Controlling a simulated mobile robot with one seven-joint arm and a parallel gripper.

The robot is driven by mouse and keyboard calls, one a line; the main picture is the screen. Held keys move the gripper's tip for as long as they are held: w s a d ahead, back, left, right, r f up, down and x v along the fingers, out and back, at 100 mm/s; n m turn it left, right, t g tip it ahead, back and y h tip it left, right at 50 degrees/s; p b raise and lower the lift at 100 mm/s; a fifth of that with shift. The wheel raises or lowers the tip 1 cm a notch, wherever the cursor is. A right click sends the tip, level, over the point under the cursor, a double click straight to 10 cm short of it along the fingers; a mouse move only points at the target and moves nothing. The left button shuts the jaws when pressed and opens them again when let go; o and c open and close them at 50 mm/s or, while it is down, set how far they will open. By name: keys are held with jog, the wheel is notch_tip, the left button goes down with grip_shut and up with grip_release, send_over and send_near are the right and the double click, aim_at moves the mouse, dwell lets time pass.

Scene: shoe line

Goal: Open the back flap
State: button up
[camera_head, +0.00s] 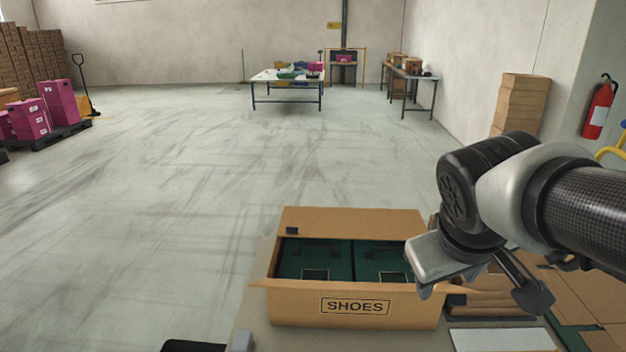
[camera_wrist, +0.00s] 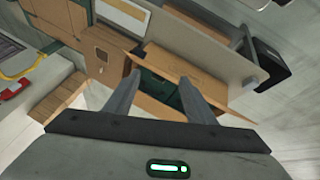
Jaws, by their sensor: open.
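An open cardboard box (camera_head: 357,307) marked SHOES stands at the front centre in the head view. Two dark green shoe boxes (camera_head: 318,262) lie inside it. The back flap (camera_head: 352,222) is a brown panel along the box's far side; its exact angle is hard to tell. My gripper (camera_head: 436,262) is over the box's right side and hides its right end. In the wrist view my gripper (camera_wrist: 160,77) has its fingers spread and empty, with the box (camera_wrist: 180,65) beyond them. I see no contact with the flap.
Flat cardboard (camera_head: 585,290) and a white sheet (camera_head: 502,339) lie right of the box. A white table (camera_head: 287,76) stands far back. The floor left of the box is clear.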

jog(key=w+d+r+n+h+p, duration=0.1)
jog(key=w+d+r+n+h, duration=0.2)
jog(key=w, duration=0.7)
jog(key=w+a+f+n+t, duration=0.1)
jog(key=w+a+n+t, duration=0.2)
jog(key=w, duration=0.4)
jog(key=w+a+f+n+t, duration=0.1)
jog(key=w+a+n, duration=0.2)
jog(key=w+n, duration=0.3)
jog(key=w+a+f+n+t, duration=0.1)
jog(key=w+a+n+t, duration=0.2)
jog(key=w, duration=0.4)
jog(key=w+a+f+n+t+y, duration=0.1)
jog(key=w+a+f+n+y, duration=0.25)
jog(key=a+f+n, duration=0.5)
jog(key=w+a+f+n+y, duration=0.2)
jog(key=w+a+f+n, duration=0.3)
jog(key=a+n, duration=0.6)
jog(key=m, duration=0.2)
send_near(292, 229)
jog(key=shift+h, duration=0.25)
jog(key=x, duration=0.8)
jog(key=shift+w+a, duration=0.15)
jog(key=shift+c, duration=0.4)
grip_shut()
